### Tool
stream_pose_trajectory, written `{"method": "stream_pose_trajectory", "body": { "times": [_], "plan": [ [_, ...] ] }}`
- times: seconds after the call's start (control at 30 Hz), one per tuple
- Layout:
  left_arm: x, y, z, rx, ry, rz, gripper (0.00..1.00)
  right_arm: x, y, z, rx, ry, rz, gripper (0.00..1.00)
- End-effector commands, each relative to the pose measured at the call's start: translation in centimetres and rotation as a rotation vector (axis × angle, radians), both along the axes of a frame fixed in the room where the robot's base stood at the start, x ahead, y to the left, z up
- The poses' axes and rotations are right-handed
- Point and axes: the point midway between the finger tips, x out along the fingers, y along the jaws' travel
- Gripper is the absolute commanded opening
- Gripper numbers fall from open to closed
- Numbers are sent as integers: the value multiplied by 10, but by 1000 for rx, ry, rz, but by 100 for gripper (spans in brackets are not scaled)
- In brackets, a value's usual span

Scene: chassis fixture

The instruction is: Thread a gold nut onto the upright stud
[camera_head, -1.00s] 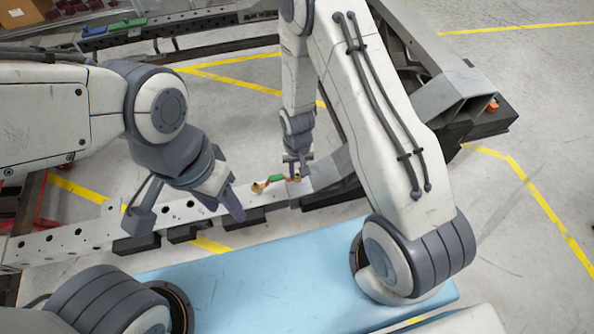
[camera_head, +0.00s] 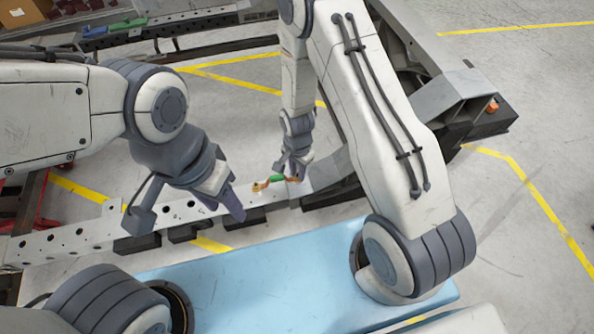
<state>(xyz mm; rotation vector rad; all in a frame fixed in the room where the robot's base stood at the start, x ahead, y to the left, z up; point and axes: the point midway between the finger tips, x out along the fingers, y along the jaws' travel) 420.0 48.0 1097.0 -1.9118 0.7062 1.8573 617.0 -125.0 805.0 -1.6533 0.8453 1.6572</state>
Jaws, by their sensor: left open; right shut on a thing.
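My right gripper (camera_head: 293,172) points down at the right end of the pale perforated rail and is shut on the gold nut; the nut is too small and too covered to see clearly. The upright stud cannot be made out, so I cannot tell whether the nut is on it. A small orange-gold piece with a green middle (camera_head: 277,179) lies on the rail beside and under this gripper, running left from it. My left gripper (camera_head: 226,207) is open and empty over the rail, to the left of that piece.
The perforated rail (camera_head: 85,238) rests on black blocks (camera_head: 137,244). A light blue surface (camera_head: 280,285) lies in front. Green and blue items (camera_head: 128,24) lie on a rail at the back left.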

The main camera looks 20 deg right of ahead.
Motion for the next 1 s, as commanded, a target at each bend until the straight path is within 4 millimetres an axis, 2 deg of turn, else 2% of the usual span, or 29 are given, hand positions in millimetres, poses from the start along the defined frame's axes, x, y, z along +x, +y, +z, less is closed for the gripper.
{"method": "stream_pose_trajectory", "body": {
  "times": [0.17, 0.37, 0.4, 0.47, 0.5, 0.83, 1.0],
  "plan": [
    [0, 0, 2, 0, 0, 0, 50, 4, 0, 2, 2, -10, -165, 0],
    [0, 0, 2, 0, 0, 0, 50, 4, 1, 1, 2, -9, -186, 0],
    [0, 0, 2, 0, 0, 0, 50, 4, 1, 1, 2, -9, -185, 27],
    [0, 0, 2, 0, 0, 0, 50, 4, 1, 1, 2, -9, -184, 50],
    [0, 0, 2, 0, 0, 0, 50, 3, 1, 1, 2, -8, -184, 58],
    [0, 0, 3, 0, 0, 0, 50, 2, 0, 2, 0, -3, -183, 58],
    [0, 0, 16, 0, 0, 0, 50, 1, 0, 18, 0, -3, -182, 58]
  ]
}}
